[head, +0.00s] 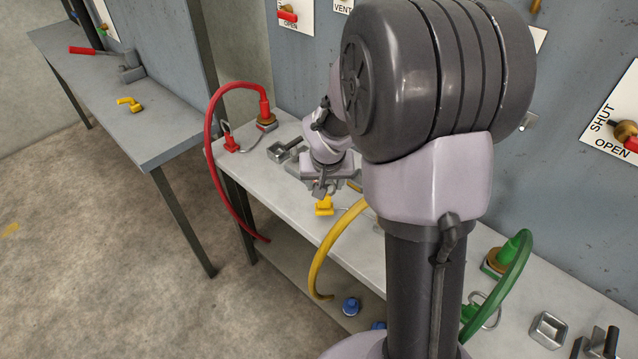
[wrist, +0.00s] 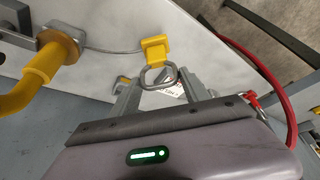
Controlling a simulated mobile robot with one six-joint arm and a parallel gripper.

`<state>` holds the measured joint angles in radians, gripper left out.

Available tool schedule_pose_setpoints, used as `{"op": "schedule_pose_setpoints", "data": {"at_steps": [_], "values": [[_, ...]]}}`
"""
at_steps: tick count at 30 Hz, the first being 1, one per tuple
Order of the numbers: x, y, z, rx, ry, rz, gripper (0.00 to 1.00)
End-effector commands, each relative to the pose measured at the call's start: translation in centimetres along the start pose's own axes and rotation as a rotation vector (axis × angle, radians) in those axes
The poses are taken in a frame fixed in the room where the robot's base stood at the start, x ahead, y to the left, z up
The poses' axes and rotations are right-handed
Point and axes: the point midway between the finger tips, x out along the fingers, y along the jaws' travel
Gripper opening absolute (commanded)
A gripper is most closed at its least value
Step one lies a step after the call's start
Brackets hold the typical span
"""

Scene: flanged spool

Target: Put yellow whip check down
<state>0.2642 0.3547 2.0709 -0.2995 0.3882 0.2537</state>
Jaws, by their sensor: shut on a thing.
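The yellow whip check (head: 324,206) shows as a small yellow block just below my gripper (head: 321,188) in the head view, over the front of the bench. In the wrist view the yellow block (wrist: 154,47) has a metal loop, and a thin grey cable runs from it left toward the yellow hose fitting (wrist: 42,62). The loop lies between the fingertips of my gripper (wrist: 157,80), which is shut on it. I cannot tell whether the block touches the bench top.
The yellow hose (head: 335,240) hangs over the front edge of the bench (head: 290,218). A red hose (head: 212,150) stands to the left and a green hose (head: 515,280) to the right. Blue parts (head: 351,306) lie below. Another table (head: 165,135) stands at left.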

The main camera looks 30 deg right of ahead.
Motion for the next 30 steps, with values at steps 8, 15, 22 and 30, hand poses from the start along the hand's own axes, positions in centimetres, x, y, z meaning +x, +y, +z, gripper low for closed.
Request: {"op": "schedule_pose_setpoints", "data": {"at_steps": [8, 15, 22, 30], "values": [[1.7, 0.0, 0.7, -0.001, 0.002, 0.0, 0.0], [2.0, 0.0, 0.9, -0.001, 0.001, 0.0, 0.68], [2.0, 0.0, 0.9, -0.001, 0.001, 0.0, 0.76], [-1.1, 0.0, 0.5, 0.0, 0.003, -0.001, 0.76]]}}
